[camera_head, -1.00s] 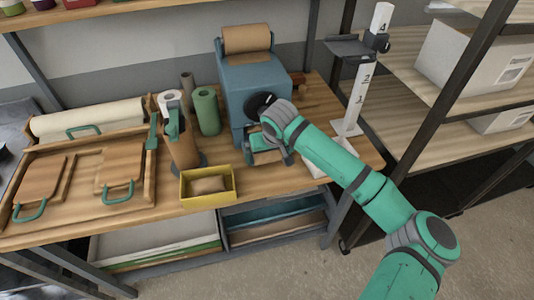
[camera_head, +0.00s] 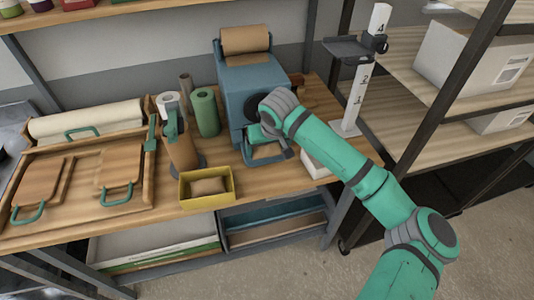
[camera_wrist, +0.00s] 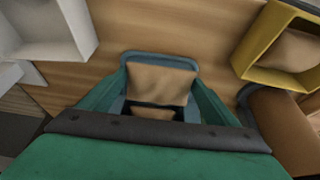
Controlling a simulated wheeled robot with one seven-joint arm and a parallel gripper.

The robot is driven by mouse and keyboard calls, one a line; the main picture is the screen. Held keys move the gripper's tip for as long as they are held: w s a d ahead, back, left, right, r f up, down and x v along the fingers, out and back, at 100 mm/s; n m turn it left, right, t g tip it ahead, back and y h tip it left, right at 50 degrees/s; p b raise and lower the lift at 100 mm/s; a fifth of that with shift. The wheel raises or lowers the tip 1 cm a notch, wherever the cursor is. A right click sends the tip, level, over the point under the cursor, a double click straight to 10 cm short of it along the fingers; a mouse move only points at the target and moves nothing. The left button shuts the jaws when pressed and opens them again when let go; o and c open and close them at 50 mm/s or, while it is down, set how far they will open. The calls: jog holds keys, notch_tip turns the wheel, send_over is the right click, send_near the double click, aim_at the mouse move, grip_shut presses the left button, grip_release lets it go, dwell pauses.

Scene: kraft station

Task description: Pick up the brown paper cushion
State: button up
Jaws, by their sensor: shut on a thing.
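The brown paper cushion (camera_wrist: 162,82) is between the green fingers of my gripper (camera_wrist: 160,95) in the wrist view, and the fingers press on its two sides. The blue-grey rim of the machine's tray (camera_wrist: 160,56) shows just beyond the cushion. In the head view my gripper (camera_head: 260,134) is at the front of the blue paper machine (camera_head: 255,85), above its tray. A brown patch (camera_head: 268,151) shows at the tray below the fingers. I cannot tell whether the cushion is clear of the tray.
A yellow box (camera_head: 207,203) with another brown cushion (camera_head: 208,186) stands to the left; it also shows in the wrist view (camera_wrist: 250,50). A white box (camera_wrist: 50,45) lies on the other side. Rolls (camera_head: 206,110) stand left of the machine. A white numbered post (camera_head: 352,105) stands at right.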

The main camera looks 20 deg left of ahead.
jog(key=s+d+r, duration=0.3)
jog(key=s+r, duration=0.7)
jog(key=s, duration=0.3)
jog(key=shift+d, duration=0.35)
jog(key=shift+s+r, duration=0.1)
